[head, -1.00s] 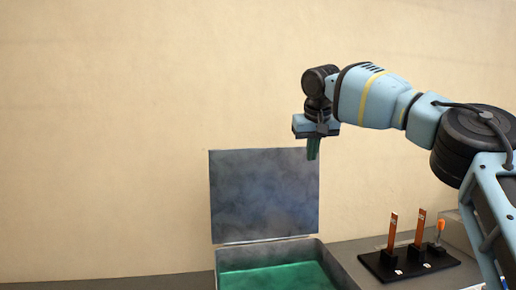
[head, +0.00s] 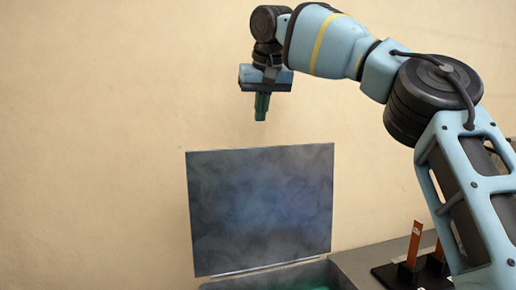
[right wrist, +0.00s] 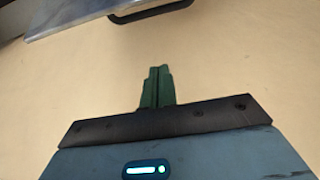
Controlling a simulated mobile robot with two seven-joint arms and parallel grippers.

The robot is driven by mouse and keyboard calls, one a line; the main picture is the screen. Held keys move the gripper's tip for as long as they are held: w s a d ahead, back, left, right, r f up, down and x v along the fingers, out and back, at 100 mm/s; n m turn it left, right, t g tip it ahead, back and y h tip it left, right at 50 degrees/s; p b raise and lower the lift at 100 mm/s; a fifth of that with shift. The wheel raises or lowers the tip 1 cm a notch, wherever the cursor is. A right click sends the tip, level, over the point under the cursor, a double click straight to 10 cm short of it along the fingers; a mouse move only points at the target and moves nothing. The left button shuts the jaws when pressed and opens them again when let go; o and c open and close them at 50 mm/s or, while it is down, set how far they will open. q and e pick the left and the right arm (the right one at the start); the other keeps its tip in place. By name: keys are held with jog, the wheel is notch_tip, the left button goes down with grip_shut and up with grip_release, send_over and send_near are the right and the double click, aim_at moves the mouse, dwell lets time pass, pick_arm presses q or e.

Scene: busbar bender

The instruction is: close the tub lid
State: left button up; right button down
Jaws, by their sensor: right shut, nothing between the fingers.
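The tub lid (head: 260,208) is a grey, mottled panel that stands upright, open, at the back of the tub (head: 335,276). Only the top of the tub shows, at the bottom of the head view, with green inside. My right gripper (head: 261,117) is shut and empty, pointing down above the lid's top edge with a gap between. In the right wrist view its green fingers (right wrist: 158,75) are together, and the lid's edge (right wrist: 110,18) shows at the top with a dark handle (right wrist: 150,10). My left gripper is not in view.
A black stand (head: 388,277) with an orange-brown strip (head: 414,243) is on the grey bench (head: 362,262) to the right of the tub, partly hidden by my right arm. A plain beige wall is behind. The space left of the lid is clear.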

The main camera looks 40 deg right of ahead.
aim_at(262, 149)
notch_tip(262, 149, down, 9)
jog(key=shift+w+f+p, duration=0.1)
jog(key=shift+f+p, duration=0.1)
jog(key=shift+p, duration=0.6)
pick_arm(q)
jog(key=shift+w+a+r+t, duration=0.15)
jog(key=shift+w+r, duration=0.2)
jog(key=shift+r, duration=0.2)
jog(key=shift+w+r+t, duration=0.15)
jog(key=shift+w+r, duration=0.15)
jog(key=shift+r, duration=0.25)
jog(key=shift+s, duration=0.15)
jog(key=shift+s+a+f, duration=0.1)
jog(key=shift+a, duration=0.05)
pick_arm(e)
jog(key=shift+d, duration=0.1)
